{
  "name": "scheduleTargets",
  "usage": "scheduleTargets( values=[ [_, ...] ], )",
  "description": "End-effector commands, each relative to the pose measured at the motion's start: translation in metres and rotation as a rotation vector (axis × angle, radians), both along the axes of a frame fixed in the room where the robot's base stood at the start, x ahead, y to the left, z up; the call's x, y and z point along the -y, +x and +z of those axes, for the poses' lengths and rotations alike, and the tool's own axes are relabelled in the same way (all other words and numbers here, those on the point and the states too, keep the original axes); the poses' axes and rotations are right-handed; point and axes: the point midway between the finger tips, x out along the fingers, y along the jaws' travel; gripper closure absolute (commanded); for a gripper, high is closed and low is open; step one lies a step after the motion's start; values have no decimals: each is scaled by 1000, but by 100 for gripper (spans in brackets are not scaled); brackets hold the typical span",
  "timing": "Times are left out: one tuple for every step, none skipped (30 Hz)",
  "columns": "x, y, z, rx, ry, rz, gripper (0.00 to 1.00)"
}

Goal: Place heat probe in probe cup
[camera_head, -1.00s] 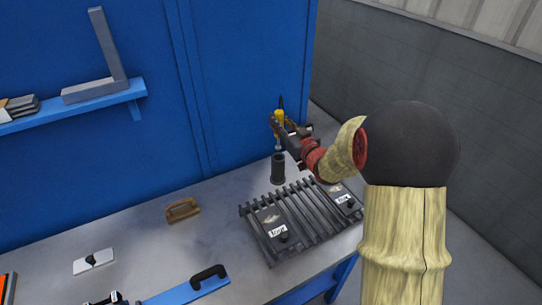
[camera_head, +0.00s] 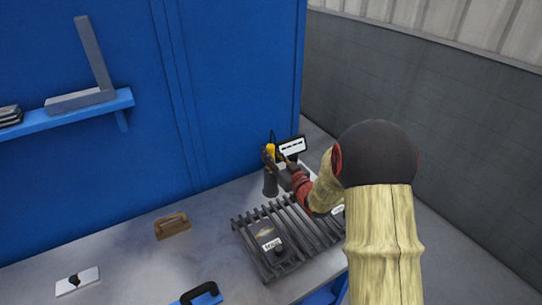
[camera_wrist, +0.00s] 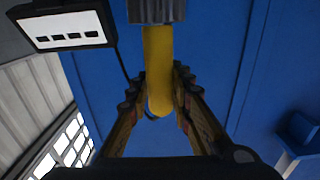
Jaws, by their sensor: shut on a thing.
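The heat probe has a yellow handle (camera_head: 269,151). My gripper (camera_head: 274,158) is shut on that handle, which shows between the two fingers in the wrist view (camera_wrist: 159,75). The dark cylindrical probe cup (camera_head: 270,184) stands upright on the bench directly below the handle. No metal shaft shows between handle and cup; the probe's lower end is hidden, apparently inside the cup. In the wrist view a grey ribbed cylinder (camera_wrist: 150,9) adjoins the handle's end; I cannot tell whether it is probe or cup.
A small display box (camera_head: 291,146) stands close right of my gripper, with a dark cable beside the probe. A slatted grey rack (camera_head: 285,235) lies in front of the cup. The blue wall panel (camera_head: 230,90) is close behind. A wooden-handled block (camera_head: 172,225) lies left, with bare bench around it.

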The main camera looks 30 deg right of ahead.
Motion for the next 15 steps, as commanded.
scheduleTargets(
  values=[
    [0, 0, 0, 0, 0, 0, 100],
    [0, 0, -1, 0, 0, 0, 100],
    [0, 0, -3, 0, 0, 0, 100],
    [0, 0, -4, 0, 0, 0, 100],
    [0, 0, -4, -1, 0, 0, 78],
    [0, 0, -3, -1, 0, 0, 75],
    [0, 0, -3, -1, 0, 0, 74],
    [0, 0, -3, -1, 0, 0, 72],
    [0, 0, -3, -1, 0, 0, 70],
    [0, 0, -3, -1, 0, 0, 68],
    [0, 0, -3, -1, 0, 0, 66],
    [0, 0, -3, -1, 0, 0, 64],
    [0, 0, -3, -1, 0, 0, 62],
    [0, 0, -3, -1, 0, 0, 61],
    [0, 0, -3, -1, 0, 0, 61]
  ],
)
